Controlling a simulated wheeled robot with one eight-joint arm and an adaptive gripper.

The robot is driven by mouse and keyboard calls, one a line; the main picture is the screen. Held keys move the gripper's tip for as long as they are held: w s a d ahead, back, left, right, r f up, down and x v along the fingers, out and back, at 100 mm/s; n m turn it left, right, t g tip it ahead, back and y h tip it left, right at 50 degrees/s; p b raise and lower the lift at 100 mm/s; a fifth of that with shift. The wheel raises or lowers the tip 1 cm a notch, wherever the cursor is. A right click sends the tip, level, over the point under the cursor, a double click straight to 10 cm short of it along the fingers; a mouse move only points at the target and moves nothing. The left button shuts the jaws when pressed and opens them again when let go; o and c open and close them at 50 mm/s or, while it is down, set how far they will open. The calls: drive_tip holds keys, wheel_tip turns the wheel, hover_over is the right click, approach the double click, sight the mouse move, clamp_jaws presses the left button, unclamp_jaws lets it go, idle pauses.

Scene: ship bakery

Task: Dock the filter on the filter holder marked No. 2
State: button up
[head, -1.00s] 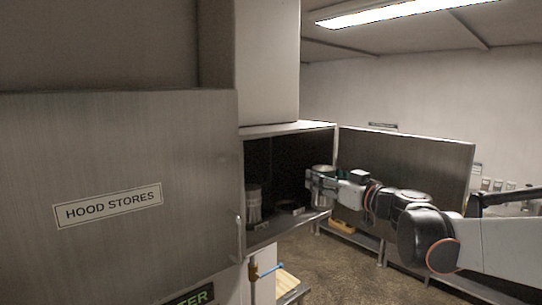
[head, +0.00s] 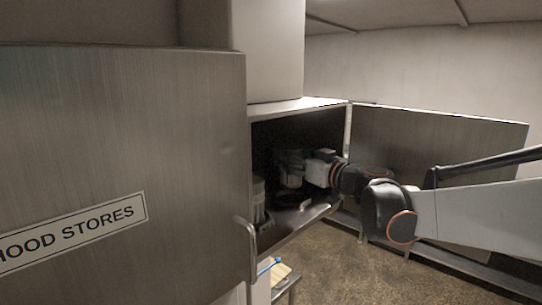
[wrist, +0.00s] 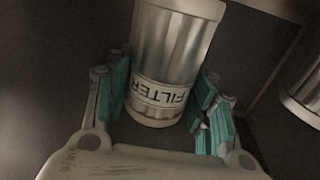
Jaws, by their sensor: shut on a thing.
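The filter (wrist: 172,55) is a shiny metal cylinder with a "FILTER" label, upside down in the wrist view. My gripper (wrist: 160,100) is shut on it, with teal pads on both sides. In the head view, my gripper (head: 304,166) is inside the open cabinet and the filter (head: 290,178) hangs from it, dim and partly hidden. A dark ring-shaped holder (head: 291,201) lies on the cabinet floor just below the filter. A small tag (head: 305,205) is by its front edge; its number is unreadable. I cannot tell whether filter and holder touch.
Another metal cylinder (head: 258,197) stands left of the filter; a cylinder also shows at the right of the wrist view (wrist: 308,100). The "HOOD STORES" door (head: 120,150) fills the left. An open door panel (head: 440,145) stands right, behind my arm.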

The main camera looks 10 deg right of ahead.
sight(298, 177)
drive_tip(key=shift+f+b, duration=0.9)
drive_tip(key=shift+f, duration=0.85)
drive_tip(key=shift+s, duration=0.3)
drive_tip(key=shift+f+b, duration=0.6)
drive_tip(key=shift+b, duration=0.1)
drive_tip(key=o, duration=1)
